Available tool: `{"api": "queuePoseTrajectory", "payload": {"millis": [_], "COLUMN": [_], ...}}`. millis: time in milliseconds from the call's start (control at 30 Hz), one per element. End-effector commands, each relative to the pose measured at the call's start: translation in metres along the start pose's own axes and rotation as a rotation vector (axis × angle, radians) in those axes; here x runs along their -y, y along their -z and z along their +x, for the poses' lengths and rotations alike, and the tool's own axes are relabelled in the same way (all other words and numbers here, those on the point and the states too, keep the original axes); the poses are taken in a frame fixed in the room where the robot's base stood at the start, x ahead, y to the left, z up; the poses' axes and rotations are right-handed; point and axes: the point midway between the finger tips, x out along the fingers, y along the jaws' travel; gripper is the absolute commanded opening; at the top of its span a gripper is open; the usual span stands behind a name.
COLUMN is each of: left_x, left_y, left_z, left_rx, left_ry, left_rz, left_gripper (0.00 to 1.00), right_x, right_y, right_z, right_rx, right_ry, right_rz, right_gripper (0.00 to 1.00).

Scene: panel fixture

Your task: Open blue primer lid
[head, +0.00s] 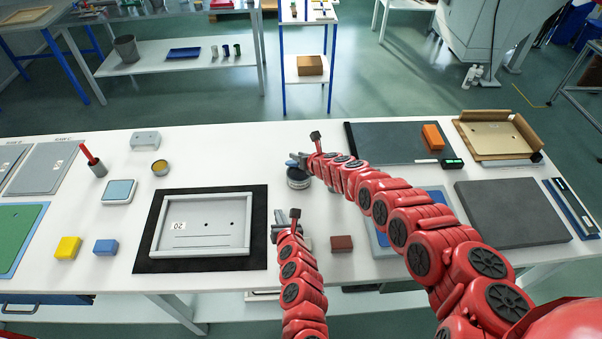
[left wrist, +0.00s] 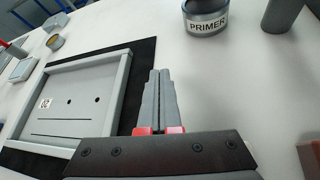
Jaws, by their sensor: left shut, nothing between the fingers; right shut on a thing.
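The primer tin (head: 298,179) stands on the white table, right of the framed panel. In the left wrist view the tin (left wrist: 206,22) is at the top edge, its PRIMER label facing me. My right gripper (head: 299,161) is directly above the tin, shut on a small bluish piece that looks like the blue lid (head: 291,163); the fingers hide most of it. I cannot tell how far the lid is from the rim. My left gripper (head: 284,222) is shut and empty, in front of the tin and apart from it. Its closed fingertips (left wrist: 158,82) show in the left wrist view.
The grey framed panel (head: 249,229) lies on a black mat (head: 146,255) left of my left gripper. A brown block (head: 341,243) is to its right. Yellow (head: 67,247) and blue (head: 106,247) blocks lie at left.

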Motion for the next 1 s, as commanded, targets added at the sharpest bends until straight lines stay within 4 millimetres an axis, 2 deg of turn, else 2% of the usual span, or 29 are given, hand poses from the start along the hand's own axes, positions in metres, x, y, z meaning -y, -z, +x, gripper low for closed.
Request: {"api": "queuePoseTrajectory", "payload": {"millis": [33, 100, 233, 367, 1000], "left_x": [0.021, 0.044, 0.062, 0.068, 0.079], "left_y": [-0.012, -0.030, -0.050, -0.056, -0.060], "left_z": [-0.003, -0.008, -0.013, -0.009, 0.057], "left_rx": [0.018, 0.048, 0.085, 0.094, 0.090], "left_ry": [0.061, 0.129, 0.189, 0.203, 0.197], "left_rz": [-0.050, -0.101, -0.154, -0.161, -0.150], "left_gripper": [0.00, 0.00, 0.00, 0.00, 0.00], "right_x": [0.001, 0.001, 0.001, 0.001, 0.001], "right_y": [-0.001, -0.001, -0.001, -0.001, -0.001], "right_z": [0.000, 0.000, 0.000, 0.000, 0.000], "right_rx": [0.001, 0.001, 0.001, 0.001, 0.001], "right_ry": [0.001, 0.001, 0.001, 0.001, 0.001], "right_rz": [0.000, 0.000, 0.000, 0.000, 0.000], "right_gripper": [0.00, 0.00, 0.00, 0.00, 0.00]}}
